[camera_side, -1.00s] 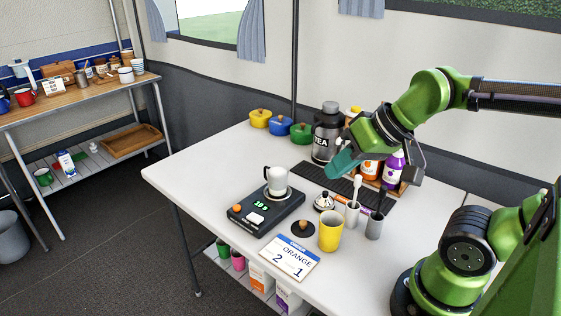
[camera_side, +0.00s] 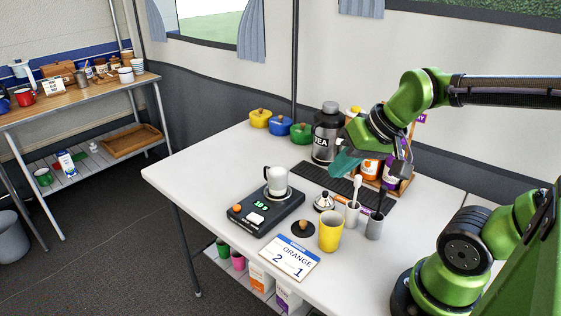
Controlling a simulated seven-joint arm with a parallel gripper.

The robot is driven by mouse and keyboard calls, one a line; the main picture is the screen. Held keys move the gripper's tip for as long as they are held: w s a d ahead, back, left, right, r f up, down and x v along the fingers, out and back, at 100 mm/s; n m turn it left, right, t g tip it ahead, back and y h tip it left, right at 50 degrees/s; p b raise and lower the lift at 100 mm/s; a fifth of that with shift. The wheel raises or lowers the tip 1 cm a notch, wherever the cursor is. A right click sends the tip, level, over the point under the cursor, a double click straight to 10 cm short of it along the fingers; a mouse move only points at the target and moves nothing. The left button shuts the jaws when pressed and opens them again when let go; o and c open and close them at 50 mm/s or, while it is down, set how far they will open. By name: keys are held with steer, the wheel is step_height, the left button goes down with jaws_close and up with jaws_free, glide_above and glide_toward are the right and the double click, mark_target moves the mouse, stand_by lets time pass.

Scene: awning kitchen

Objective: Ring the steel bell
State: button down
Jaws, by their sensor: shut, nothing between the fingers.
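The steel bell (camera_side: 324,202) is a small shiny dome with a dark knob on top. It sits on the white table between the black scale and the cup with the white-handled tool. My gripper (camera_side: 343,166), with teal fingertips, is shut and empty. It hangs in the air above and behind the bell in the picture, over the dark mat area, apart from the bell. The bell is in full view.
A black scale (camera_side: 265,213) holds a white mug (camera_side: 277,181). A yellow cup (camera_side: 330,232), a white cup (camera_side: 352,213) and a grey cup (camera_side: 375,227) stand close by the bell. A tea canister (camera_side: 326,133) and a bottle rack (camera_side: 396,184) stand behind.

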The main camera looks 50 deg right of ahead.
steer(key=w+d+f+m+y, duration=0.2)
steer(key=w+d+f+m, duration=0.1)
steer(key=d+m, duration=0.3)
steer(key=w+d+f+m+y, duration=0.2)
steer(key=w+d+f+m, duration=0.2)
steer(key=w+d+m, duration=0.2)
steer(key=shift+w+d+m+t+y, duration=0.3)
steer(key=shift+d+m, duration=0.3)
steer(key=shift+d, duration=0.4)
glide_above(329, 196)
steer(key=shift+f, duration=4.4)
steer(key=shift+f, duration=0.15)
steer(key=shift+f, duration=0.25)
